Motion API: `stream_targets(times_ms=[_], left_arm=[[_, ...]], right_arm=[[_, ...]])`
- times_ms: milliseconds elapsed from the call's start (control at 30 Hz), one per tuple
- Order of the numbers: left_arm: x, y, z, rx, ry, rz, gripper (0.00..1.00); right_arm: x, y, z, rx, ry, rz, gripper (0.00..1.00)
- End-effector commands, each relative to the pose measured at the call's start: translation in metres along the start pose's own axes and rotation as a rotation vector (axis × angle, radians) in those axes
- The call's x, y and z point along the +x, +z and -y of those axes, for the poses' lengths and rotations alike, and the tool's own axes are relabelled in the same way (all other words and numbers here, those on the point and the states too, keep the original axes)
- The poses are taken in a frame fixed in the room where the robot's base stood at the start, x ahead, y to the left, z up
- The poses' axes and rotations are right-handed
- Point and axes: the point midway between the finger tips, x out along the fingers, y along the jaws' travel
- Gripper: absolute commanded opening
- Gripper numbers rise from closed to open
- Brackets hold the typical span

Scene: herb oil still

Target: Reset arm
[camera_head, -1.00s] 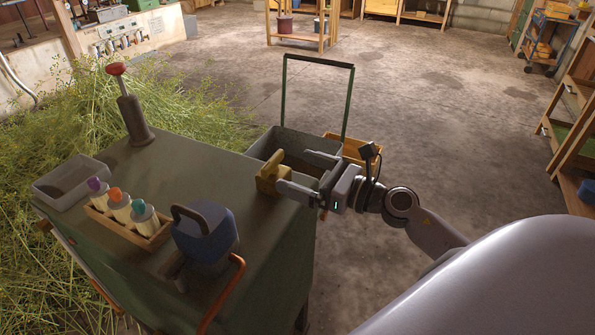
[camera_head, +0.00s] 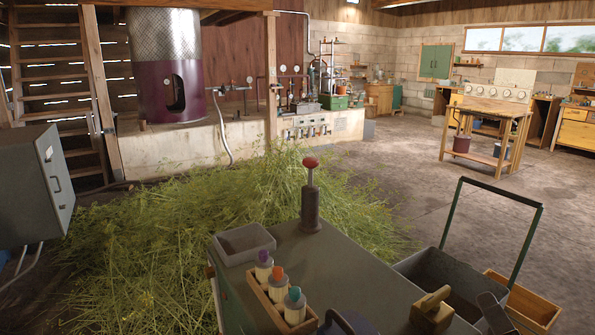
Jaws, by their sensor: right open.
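My right gripper (camera_head: 493,314) shows only in part at the bottom right edge of the head view. One grey finger is visible, and the rest of the arm is cut off by the frame. It is open and stands just right of a yellow block-like object (camera_head: 432,309) on the corner of the dark green cabinet top (camera_head: 345,265). A gap shows between the visible finger and that object. My left gripper is not in view.
On the cabinet top stand a red-knobbed post (camera_head: 310,200), a grey tray (camera_head: 244,243) and a rack of several bottles (camera_head: 280,292). A green-handled cart (camera_head: 455,280) and a wooden crate (camera_head: 530,307) are at right. Cut herbs (camera_head: 180,240) cover the floor at left.

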Motion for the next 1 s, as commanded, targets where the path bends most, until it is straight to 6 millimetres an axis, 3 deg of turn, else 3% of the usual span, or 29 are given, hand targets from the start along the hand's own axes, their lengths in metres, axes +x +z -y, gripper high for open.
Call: stream_targets(times_ms=[267,533,733,1000], left_arm=[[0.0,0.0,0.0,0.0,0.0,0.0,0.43],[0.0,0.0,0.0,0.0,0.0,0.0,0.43],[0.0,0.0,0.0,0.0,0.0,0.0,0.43],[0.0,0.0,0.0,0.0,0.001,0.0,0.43]], right_arm=[[-0.048,-0.011,0.049,0.631,-0.364,0.204,1.0],[-0.122,-0.061,0.085,1.149,-0.795,0.393,1.0],[-0.182,-0.103,0.087,1.399,-1.112,0.509,1.0],[-0.244,-0.143,0.068,1.564,-1.45,0.617,1.0]])
